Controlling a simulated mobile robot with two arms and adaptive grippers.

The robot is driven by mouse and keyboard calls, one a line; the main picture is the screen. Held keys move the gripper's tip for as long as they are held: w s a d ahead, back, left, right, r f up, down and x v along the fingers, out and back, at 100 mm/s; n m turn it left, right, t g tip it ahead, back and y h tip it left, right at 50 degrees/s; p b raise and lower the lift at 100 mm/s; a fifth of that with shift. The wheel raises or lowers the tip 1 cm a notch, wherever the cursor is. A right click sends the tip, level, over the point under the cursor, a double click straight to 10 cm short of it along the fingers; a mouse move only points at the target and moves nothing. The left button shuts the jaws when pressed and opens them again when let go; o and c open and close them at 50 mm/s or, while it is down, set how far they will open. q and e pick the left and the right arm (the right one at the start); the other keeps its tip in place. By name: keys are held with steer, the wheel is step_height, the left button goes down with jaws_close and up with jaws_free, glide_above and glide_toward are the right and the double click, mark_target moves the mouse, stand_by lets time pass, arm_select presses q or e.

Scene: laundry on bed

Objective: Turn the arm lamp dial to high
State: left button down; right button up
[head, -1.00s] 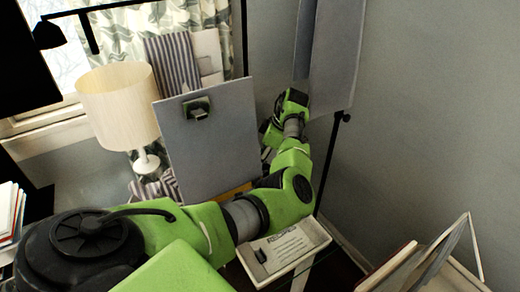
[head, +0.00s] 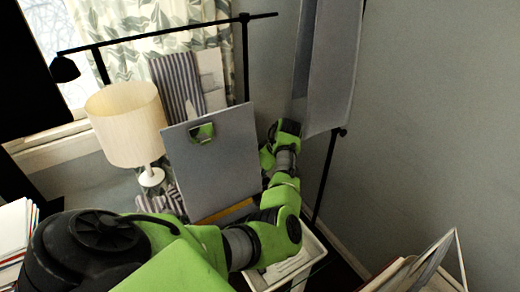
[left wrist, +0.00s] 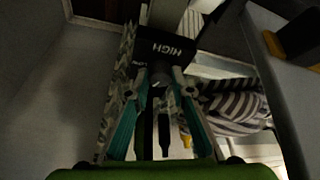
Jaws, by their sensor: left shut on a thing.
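The arm lamp (head: 170,36) is black, with a long thin arm and a small shade (head: 65,68) at its left end. In the left wrist view a black box (left wrist: 167,49) carries the words HIGH and, partly seen, LOW. A small dark dial (left wrist: 160,78) sits at its near edge. My left gripper (left wrist: 160,90) has its teal fingers closing in on the dial from both sides and is shut on it. The dial's pointer setting is too dark to read. In the head view my left arm reaches behind the grey board, and its gripper is hidden. My right gripper is not in view.
A white table lamp (head: 127,125) stands left of an upright grey board (head: 225,165). Striped cloth (head: 178,85) hangs behind; more shows in the left wrist view (left wrist: 232,105). A grey panel (head: 325,65) is above my wrist. A white tray (head: 312,250) and books (head: 14,230) are near.

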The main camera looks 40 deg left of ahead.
arm_select(q)
steer(key=shift+r+m+t+p, duration=0.1)
steer(key=shift+m+t+p, duration=0.2)
steer(key=shift+m+p, duration=0.4)
steer(key=c, duration=1.8)
jaws_free()
steer(key=v, duration=1.2)
steer(key=shift+a, duration=0.1)
